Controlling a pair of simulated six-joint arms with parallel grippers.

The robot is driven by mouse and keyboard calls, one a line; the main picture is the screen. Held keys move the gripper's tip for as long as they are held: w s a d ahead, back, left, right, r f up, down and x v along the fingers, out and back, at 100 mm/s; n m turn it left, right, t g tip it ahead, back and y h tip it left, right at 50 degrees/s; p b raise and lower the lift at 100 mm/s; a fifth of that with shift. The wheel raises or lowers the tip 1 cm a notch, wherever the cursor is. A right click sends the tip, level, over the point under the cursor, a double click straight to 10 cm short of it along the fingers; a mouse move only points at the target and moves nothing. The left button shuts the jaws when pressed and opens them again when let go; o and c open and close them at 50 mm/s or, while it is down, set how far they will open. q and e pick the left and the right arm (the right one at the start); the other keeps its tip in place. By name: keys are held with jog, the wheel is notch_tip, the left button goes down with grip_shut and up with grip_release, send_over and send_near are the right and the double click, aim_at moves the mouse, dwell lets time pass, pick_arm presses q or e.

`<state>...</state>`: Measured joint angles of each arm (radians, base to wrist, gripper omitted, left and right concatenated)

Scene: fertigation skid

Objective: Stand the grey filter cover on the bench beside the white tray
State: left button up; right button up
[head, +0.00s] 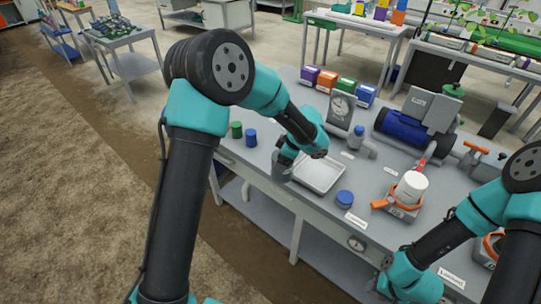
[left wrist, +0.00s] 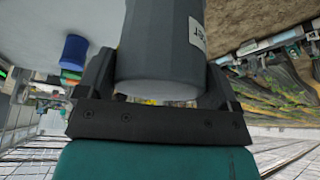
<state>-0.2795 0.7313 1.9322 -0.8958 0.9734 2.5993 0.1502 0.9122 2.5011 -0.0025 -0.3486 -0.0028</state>
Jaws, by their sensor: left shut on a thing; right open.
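The grey filter cover (head: 281,170) is a plain cylinder at the left end of the white tray (head: 322,180), near the bench's front edge. In the left wrist view the grey cover (left wrist: 160,50) fills the space between the dark jaws and carries a white label. My left gripper (left wrist: 158,95) is shut on it; in the head view my left wrist partly hides the cover and the tray. I cannot tell if the cover's base touches the bench. My right gripper (head: 386,266) is open, low at the front of the bench, its fingertips hard to make out.
Green (head: 236,130) and blue (head: 250,137) cylinders stand left of the cover. A blue lid (head: 344,198) lies right of the tray. A white cartridge (head: 410,187) sits by an orange clamp further right. A gauge (head: 341,106) and blue pump (head: 402,130) stand behind.

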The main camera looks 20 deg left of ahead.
pick_arm(q)
jog(key=shift+w, duration=0.1)
jog(key=w+a+f, duration=0.1)
jog(key=w+a, duration=0.3)
jog(key=w, duration=1.1)
jog(key=shift+w+a+f, duration=0.15)
jog(key=shift+f, duration=0.05)
jog(key=shift+f, duration=1.75)
jog(key=shift+f, duration=0.15)
jog(key=o, duration=0.8)
jog(key=v, duration=1.2)
